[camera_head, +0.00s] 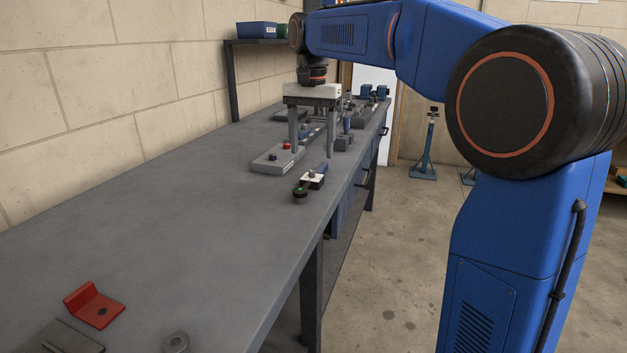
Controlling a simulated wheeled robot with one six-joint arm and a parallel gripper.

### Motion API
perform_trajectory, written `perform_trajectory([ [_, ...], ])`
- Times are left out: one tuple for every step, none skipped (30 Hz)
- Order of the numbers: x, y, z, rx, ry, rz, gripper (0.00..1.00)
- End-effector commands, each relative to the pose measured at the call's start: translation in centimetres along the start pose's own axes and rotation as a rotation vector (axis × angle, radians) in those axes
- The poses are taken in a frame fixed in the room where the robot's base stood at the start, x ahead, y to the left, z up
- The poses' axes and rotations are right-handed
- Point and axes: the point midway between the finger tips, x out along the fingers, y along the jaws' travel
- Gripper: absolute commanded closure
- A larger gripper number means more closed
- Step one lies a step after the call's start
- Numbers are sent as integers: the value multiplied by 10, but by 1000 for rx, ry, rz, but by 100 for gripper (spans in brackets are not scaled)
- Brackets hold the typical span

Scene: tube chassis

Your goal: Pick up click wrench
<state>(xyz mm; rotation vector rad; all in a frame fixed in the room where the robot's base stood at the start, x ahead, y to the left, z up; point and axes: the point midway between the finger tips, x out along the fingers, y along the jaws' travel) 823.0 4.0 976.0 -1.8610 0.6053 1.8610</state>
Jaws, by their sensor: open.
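My gripper (312,152) hangs over the workbench (190,205), pointing down, with its two grey fingers spread wide and nothing seen between them. A dark tool with a round black head and a green dot, which looks like the click wrench (301,192), lies at a slant near the bench's right edge. A small white block (312,181) with a dark knob is at its middle. The tool is nearer the camera than the fingers and appears apart from them. Its far end is close to the right finger in the picture, so I cannot tell its full length.
A grey plate (268,164) with red and dark knobs lies left of the tool. A blue-topped part (346,125) stands behind the right finger.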

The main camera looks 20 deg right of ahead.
Motion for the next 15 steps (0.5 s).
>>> perform_trajectory([
  [8,0,0,0,-1,1,36],
  [12,0,0,0,-1,1,36],
  [16,0,0,0,-1,1,36],
  [19,0,0,0,-1,1,36],
  [21,0,0,0,-1,1,36],
  [23,0,0,0,-1,1,36],
  [24,0,0,0,-1,1,36],
  [25,0,0,0,-1,0,36],
  [27,0,0,0,-1,1,36],
  [29,0,0,0,-1,1,36],
  [32,1,0,0,-1,1,36],
  [36,1,0,0,-1,1,36],
  [40,2,0,0,-1,1,36],
  [44,2,0,0,-2,2,36],
  [50,2,-1,0,-1,1,36],
])
